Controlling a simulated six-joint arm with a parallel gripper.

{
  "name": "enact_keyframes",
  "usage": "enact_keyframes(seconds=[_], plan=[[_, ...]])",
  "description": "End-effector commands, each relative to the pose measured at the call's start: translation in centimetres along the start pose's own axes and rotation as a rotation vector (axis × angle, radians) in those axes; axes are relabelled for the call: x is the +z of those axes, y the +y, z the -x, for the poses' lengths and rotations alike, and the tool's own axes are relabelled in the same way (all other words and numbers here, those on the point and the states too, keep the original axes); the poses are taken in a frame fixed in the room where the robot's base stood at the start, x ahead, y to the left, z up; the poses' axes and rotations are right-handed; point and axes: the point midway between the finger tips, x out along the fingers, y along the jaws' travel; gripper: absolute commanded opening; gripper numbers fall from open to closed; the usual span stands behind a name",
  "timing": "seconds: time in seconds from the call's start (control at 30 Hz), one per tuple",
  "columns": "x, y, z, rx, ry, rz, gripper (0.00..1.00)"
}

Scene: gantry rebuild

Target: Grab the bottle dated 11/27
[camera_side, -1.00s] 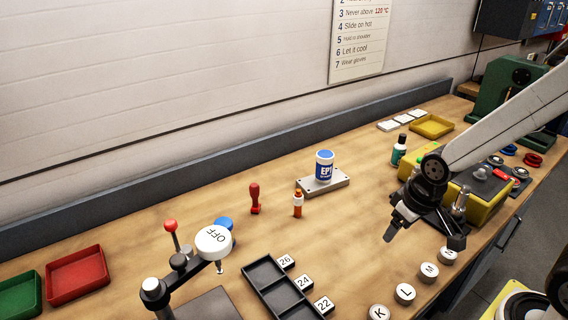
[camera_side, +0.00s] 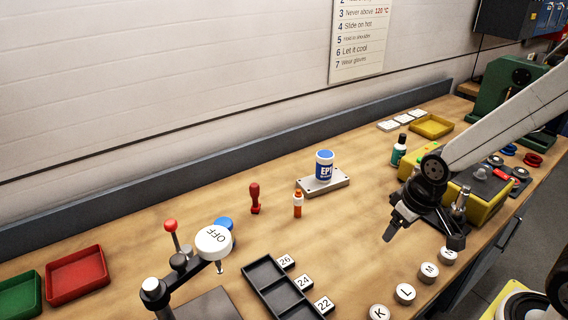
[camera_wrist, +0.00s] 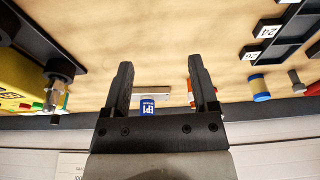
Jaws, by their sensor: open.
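No date 11/27 is readable on any bottle. A dark green bottle (camera_side: 398,153) with a black cap and pale label stands upright near the yellow machine. A small orange bottle (camera_side: 298,205) with a white label stands mid-bench; in the wrist view my right finger partly hides it. A white-and-blue tub (camera_side: 324,167) marked "EP" stands on a metal block, and also shows between my fingers in the wrist view (camera_wrist: 147,106). My gripper (camera_side: 389,238) is open and empty, above the bench, apart from all the bottles.
A yellow machine (camera_side: 481,205) stands right of my gripper. Round lettered discs (camera_side: 405,293) line the front edge. The bench between my gripper and the tub is clear.

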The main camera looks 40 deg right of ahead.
Motion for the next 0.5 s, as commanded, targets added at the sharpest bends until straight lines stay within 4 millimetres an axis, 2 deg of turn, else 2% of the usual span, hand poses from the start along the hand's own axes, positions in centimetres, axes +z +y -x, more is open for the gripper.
enact_keyframes(seconds=[0.27, 0.5], plan=[[-0.4, 0.1, -0.2, -0.025, -0.011, -0.107, 0.76], [-1.6, 0.3, -0.9, -0.097, -0.039, -0.395, 0.76]])
